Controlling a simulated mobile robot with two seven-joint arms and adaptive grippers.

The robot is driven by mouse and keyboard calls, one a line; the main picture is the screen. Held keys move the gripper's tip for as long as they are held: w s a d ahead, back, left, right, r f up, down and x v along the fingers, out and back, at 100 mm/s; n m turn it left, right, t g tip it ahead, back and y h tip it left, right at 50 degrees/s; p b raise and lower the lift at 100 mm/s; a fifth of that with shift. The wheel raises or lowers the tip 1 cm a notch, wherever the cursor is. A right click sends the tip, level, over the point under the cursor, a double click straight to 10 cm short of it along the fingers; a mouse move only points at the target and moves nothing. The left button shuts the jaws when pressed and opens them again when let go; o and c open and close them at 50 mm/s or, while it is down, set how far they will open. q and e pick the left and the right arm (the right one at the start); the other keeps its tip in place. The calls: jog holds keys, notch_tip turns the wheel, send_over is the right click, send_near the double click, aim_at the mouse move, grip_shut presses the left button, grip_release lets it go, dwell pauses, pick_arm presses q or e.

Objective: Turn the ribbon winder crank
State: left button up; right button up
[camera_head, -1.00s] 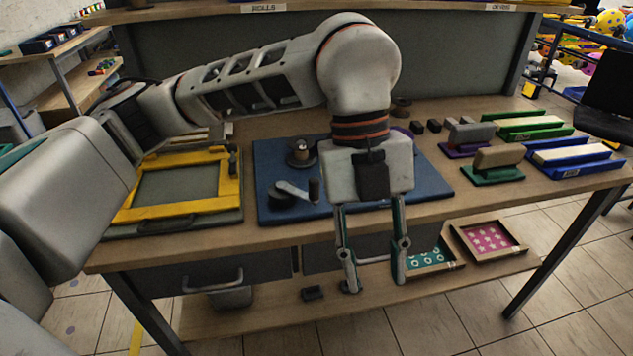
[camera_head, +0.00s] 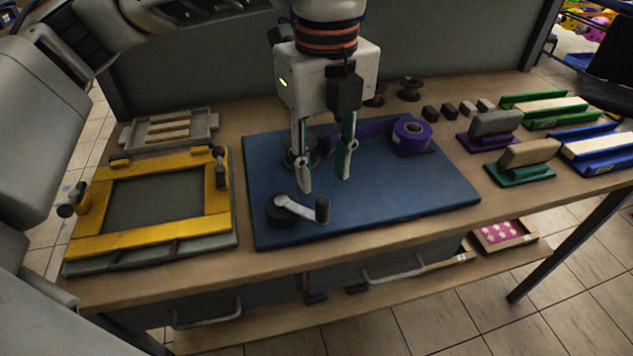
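The ribbon winder sits on a blue board (camera_head: 420,190) on the workbench. Its crank (camera_head: 298,208) has a dark round hub at the board's front left, a light arm and a dark upright handle (camera_head: 322,209) at the right end. A purple ribbon roll (camera_head: 411,135) stands at the back right of the board, with purple ribbon running left behind my gripper. A spool behind my fingers is partly hidden. My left gripper (camera_head: 325,184) points down above the board, just behind the crank. Its fingers are apart and nothing is between them. My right gripper is not in view.
A yellow screen frame (camera_head: 85,245) lies left of the board, with a grey tray (camera_head: 170,129) behind it. Purple (camera_head: 489,139) and green (camera_head: 520,173) handled blocks and long green and blue trays lie on the right. Small dark spools (camera_head: 409,92) stand behind the board.

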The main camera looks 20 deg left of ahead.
aim_at(323, 201)
pick_arm(q)
notch_tip(323, 201, down, 6)
jog(key=shift+s+f, duration=0.1)
jog(key=shift+f+b, duration=0.3)
jog(key=shift+f, duration=0.5)
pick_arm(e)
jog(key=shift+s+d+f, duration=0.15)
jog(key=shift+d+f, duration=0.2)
pick_arm(q)
grip_shut()
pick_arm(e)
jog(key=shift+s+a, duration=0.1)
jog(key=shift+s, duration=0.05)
